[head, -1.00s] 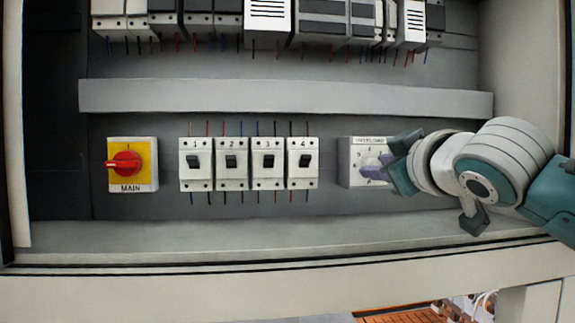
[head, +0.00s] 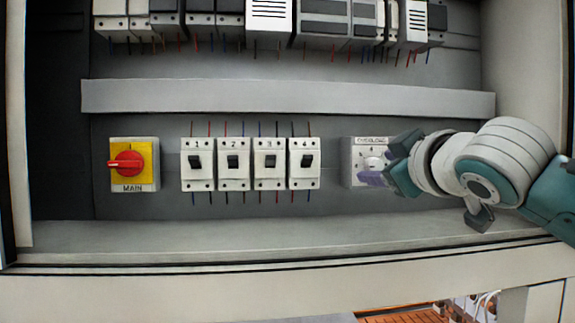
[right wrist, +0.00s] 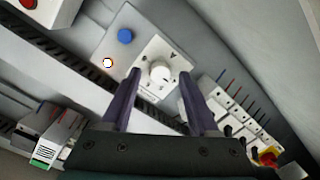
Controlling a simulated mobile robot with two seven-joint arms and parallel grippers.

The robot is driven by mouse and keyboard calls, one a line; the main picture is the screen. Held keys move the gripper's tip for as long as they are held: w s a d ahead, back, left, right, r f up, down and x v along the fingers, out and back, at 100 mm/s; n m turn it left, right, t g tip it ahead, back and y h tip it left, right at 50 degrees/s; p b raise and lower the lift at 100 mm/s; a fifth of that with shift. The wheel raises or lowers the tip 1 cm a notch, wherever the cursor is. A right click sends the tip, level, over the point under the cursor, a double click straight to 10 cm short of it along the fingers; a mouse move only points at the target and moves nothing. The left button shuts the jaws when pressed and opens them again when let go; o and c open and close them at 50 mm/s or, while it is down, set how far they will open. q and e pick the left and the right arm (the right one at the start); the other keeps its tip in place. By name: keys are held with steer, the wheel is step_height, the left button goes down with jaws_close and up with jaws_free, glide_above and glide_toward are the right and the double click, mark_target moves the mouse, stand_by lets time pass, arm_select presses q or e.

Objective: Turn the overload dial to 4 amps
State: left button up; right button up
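The overload dial is a white round knob (right wrist: 160,74) on a light plate (head: 357,152) labelled OVERLOAD, right of the breakers. In the head view my right gripper (head: 373,174) covers part of the plate and dial. In the right wrist view its two purple fingers (right wrist: 160,75) are spread apart, with the knob in the gap between their tips. No finger clearly touches the knob. Small marks ring the knob, but the number it points at is too small to read. My left gripper is not in view.
Several breakers (head: 250,165) and a red rotary MAIN switch (head: 127,163) on yellow stand left of the dial. A grey duct (head: 290,98) runs above. In the right wrist view a blue button (right wrist: 125,36) and a lit button (right wrist: 107,63) are close to the dial.

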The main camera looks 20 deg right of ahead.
steer(key=shift+s+a+b, duration=0.1)
steer(key=shift+s+b, duration=0.4)
steer(key=b+v, duration=0.5)
steer(key=v, duration=0.3)
steer(key=shift+s, duration=0.45)
steer(key=shift+r, duration=0.1)
